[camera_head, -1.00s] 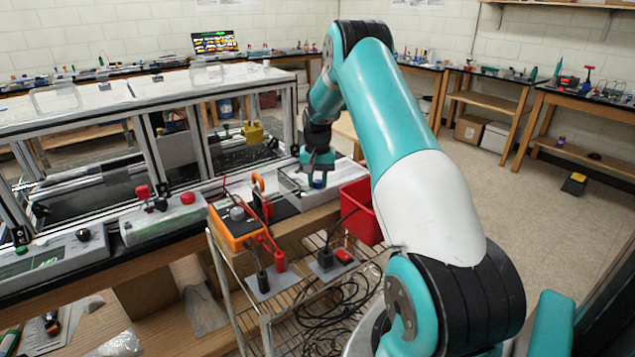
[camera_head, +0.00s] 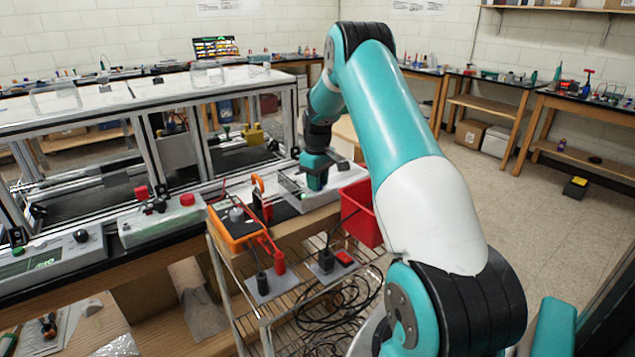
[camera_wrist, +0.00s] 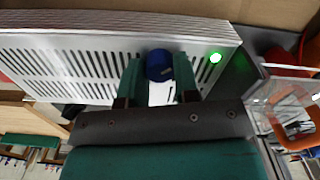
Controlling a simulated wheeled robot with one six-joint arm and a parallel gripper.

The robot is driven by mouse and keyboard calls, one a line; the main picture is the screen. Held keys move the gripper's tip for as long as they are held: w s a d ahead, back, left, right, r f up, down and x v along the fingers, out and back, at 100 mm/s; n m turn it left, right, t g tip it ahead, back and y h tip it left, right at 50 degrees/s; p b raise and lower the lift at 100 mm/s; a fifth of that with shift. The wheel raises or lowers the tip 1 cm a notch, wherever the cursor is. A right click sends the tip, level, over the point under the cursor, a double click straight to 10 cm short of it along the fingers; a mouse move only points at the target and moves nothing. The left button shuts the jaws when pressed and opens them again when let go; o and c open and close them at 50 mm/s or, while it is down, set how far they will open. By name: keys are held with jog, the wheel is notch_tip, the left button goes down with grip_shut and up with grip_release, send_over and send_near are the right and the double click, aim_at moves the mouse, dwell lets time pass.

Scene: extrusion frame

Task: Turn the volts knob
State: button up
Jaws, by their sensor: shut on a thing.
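The volts knob is most likely the blue round knob (camera_wrist: 159,65) in the wrist view, on a silver slotted box beside a lit green light (camera_wrist: 215,57). No label can be read. The silver box (camera_wrist: 60,45) also shows in the head view (camera_head: 290,184), on the bench right of the orange meter. My gripper (camera_wrist: 159,80) has its two green fingers on either side of the blue knob, closed on it. In the head view my gripper (camera_head: 314,178) is over the box and hides the knob.
An orange meter (camera_head: 236,232) with red leads stands left of the box. A red bin (camera_head: 358,212) is close on the right. A wire cart (camera_head: 300,290) with plugs and loose black cables stands below. An aluminium frame (camera_head: 210,130) rises behind.

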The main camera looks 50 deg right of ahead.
jog(key=shift+r+n, duration=0.1)
jog(key=shift+n, duration=1)
jog(key=o, duration=0.9)
jog(key=shift+o, duration=0.2)
notch_tip(320, 180, up, 17)
jog(key=b, duration=0.2)
jog(key=shift+r+b, duration=0.2)
jog(key=shift+b, duration=0.2)
